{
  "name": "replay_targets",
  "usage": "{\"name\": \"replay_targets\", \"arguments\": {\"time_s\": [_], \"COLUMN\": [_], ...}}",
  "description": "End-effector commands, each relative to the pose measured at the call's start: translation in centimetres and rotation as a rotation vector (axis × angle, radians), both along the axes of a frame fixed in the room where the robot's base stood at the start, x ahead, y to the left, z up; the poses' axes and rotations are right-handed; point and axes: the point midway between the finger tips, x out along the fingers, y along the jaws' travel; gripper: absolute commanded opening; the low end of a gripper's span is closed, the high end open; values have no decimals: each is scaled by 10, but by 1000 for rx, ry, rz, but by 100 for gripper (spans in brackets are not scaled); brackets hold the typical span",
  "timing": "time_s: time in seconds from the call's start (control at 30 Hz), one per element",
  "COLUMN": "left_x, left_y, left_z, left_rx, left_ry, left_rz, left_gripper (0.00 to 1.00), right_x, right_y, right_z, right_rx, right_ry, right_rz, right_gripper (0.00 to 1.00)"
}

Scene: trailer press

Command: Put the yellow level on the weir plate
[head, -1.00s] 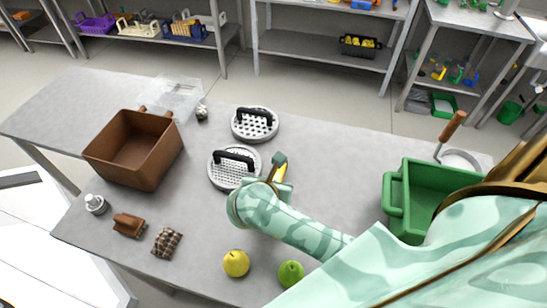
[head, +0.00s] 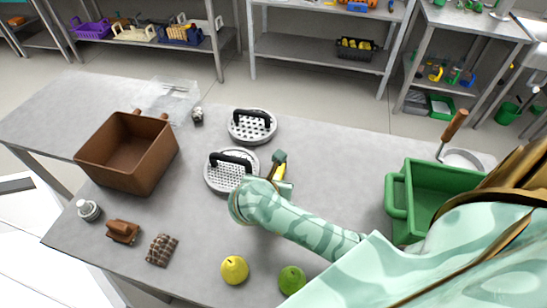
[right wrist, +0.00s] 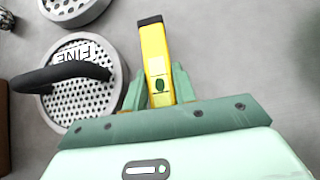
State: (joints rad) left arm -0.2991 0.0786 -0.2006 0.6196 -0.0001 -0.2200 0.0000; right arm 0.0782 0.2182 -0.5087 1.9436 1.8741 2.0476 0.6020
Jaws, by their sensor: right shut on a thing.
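The yellow level (right wrist: 154,60) has a black end cap and is held in my right gripper (right wrist: 158,85). In the head view a bit of the level (head: 279,171) shows beside the gripper (head: 280,167), just right of the nearer plate. Two round grey perforated plates with black handles lie on the table: a nearer one (head: 221,178), lettered FINE in the right wrist view (right wrist: 80,107), and a farther one (head: 241,127). I cannot tell which is the weir plate. The level appears beside the FINE plate, not over it. My left gripper is out of view.
A brown bin (head: 108,165) and a clear tray (head: 172,100) stand left. A green crate (head: 396,195) stands right, near a wooden-handled tool (head: 454,126). A yellow fruit (head: 234,270) and a green fruit (head: 292,280) lie at the front.

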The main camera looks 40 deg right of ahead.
Motion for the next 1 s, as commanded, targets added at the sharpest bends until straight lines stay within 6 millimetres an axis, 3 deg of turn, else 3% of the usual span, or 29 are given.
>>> {"name": "replay_targets", "arguments": {"time_s": [0.3,0.47,0.67,0.83,1.0], "left_x": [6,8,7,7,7], "left_y": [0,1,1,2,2], "left_z": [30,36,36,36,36], "left_rx": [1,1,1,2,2], "left_ry": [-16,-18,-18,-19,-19], "left_rz": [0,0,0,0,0], "left_gripper": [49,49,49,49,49], "right_x": [0,1,0,-4,7], "right_y": [1,0,0,15,36], "right_z": [73,91,93,93,134], "right_rx": [4,2,-3,0,7], "right_ry": [-7,-5,-1,-3,-13], "right_rz": [-1,-1,32,273,619], "right_gripper": [2,2,2,2,2]}}
